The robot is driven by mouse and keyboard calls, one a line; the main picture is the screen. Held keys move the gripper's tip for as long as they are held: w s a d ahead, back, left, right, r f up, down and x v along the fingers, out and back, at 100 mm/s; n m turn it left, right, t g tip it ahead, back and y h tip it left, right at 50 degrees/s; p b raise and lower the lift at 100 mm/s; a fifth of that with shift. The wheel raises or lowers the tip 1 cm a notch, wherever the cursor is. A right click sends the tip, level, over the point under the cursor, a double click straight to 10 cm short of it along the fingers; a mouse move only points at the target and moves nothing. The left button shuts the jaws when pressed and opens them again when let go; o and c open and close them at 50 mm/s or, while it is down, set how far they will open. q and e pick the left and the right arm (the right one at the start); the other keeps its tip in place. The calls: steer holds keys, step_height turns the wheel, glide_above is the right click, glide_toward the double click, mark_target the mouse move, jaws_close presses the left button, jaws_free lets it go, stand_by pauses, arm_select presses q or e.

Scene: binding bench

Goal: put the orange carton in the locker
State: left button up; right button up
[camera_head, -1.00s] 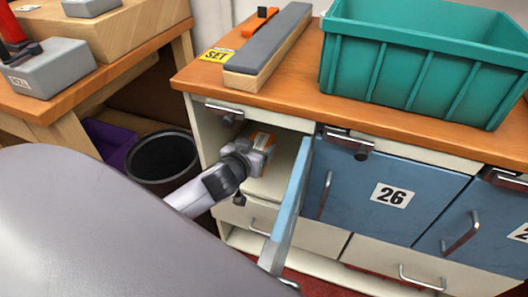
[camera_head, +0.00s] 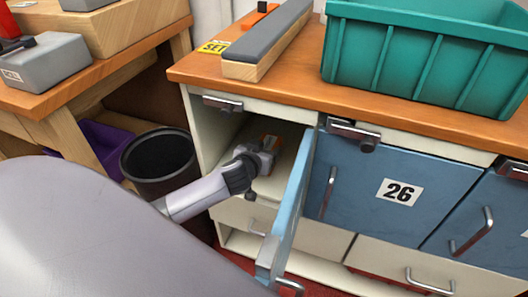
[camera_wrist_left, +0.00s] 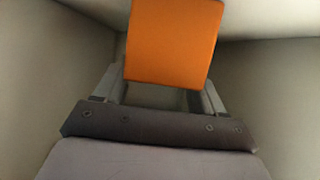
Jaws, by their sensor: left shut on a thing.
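The orange carton (camera_wrist_left: 173,42) is between the fingers of my left gripper (camera_wrist_left: 163,88) in the left wrist view. In the head view only a small orange and pale part of the carton (camera_head: 268,141) shows past my left gripper (camera_head: 262,155). The gripper is shut on the carton and reaches inside the open locker (camera_head: 222,123). Pale inner walls surround the carton in the wrist view. Whether the carton touches the locker floor cannot be told. The locker's blue door (camera_head: 291,200) stands open to the right of my arm. My right gripper is not in view.
A closed blue door marked 26 (camera_head: 399,192) is right of the open door. A teal crate (camera_head: 425,70) and a grey-topped wooden block (camera_head: 268,42) stand on the bench top. A black bin (camera_head: 160,158) stands close to my left arm.

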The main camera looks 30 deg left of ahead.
arm_select(q)
steer(key=o, duration=1.2)
steer(key=shift+f, duration=0.1)
steer(key=shift+r, duration=0.2)
steer(key=shift+s+d+r, duration=0.1)
steer(key=shift+s, duration=0.2)
steer(key=p+v, duration=0.3)
steer(key=v, duration=0.8)
steer(key=shift+s, duration=0.25)
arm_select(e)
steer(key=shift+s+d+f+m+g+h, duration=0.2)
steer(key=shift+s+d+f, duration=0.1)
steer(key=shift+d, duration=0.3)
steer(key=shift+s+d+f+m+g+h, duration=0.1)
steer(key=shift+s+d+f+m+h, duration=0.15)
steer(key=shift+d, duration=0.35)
